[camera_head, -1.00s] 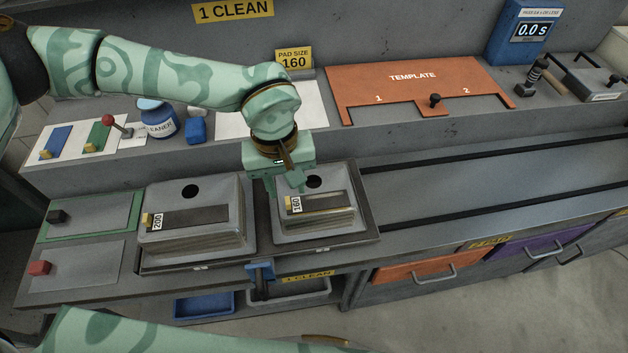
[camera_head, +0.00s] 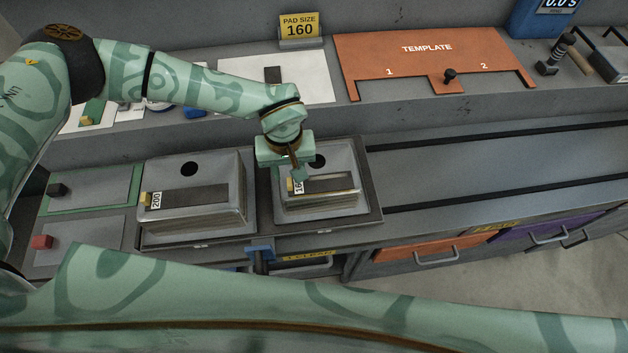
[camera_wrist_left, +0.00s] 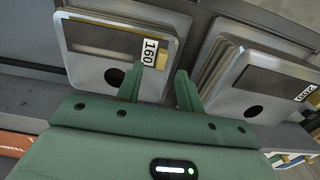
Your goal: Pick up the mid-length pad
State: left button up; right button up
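A grey stack labelled 160 (camera_head: 345,206) has a dark recessed strip and a yellow tab beside its label. The stack also shows in the left wrist view (camera_wrist_left: 85,72). A wider stack labelled 200 (camera_head: 200,222) stands to its left, also with a yellow tab. I cannot tell which piece is the mid-length pad. My left gripper (camera_head: 298,174) is over the label end of the 160 stack and partly hides it. In the left wrist view, its fingers (camera_wrist_left: 159,72) are apart and empty, with the 160 label just beyond them. My right gripper is out of view.
A sign reading PAD SIZE 160 (camera_head: 299,26) stands on the back ledge. An orange template (camera_head: 420,58) lies to its right. A short dark piece (camera_head: 272,74) lies on a white sheet behind my arm. The railed counter (camera_head: 490,160) to the right is clear.

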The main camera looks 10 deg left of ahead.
aim_at(290, 181)
pick_arm(q)
notch_tip(290, 181, down, 4)
jog(key=shift+w+a+f, duration=0.1)
jog(key=shift+a+f, duration=0.05)
jog(key=shift+f, duration=0.1)
grip_shut()
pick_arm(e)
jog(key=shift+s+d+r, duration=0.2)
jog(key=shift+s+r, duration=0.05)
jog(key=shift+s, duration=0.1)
pick_arm(q)
jog(key=shift+r, duration=0.1)
jog(key=shift+r, duration=0.55)
jog(key=s+a+r, duration=0.2)
jog(key=s+r, duration=0.9)
jog(key=s, duration=0.3)
jog(key=shift+a+r+b, duration=0.4)
jog(key=shift+b, duration=0.05)
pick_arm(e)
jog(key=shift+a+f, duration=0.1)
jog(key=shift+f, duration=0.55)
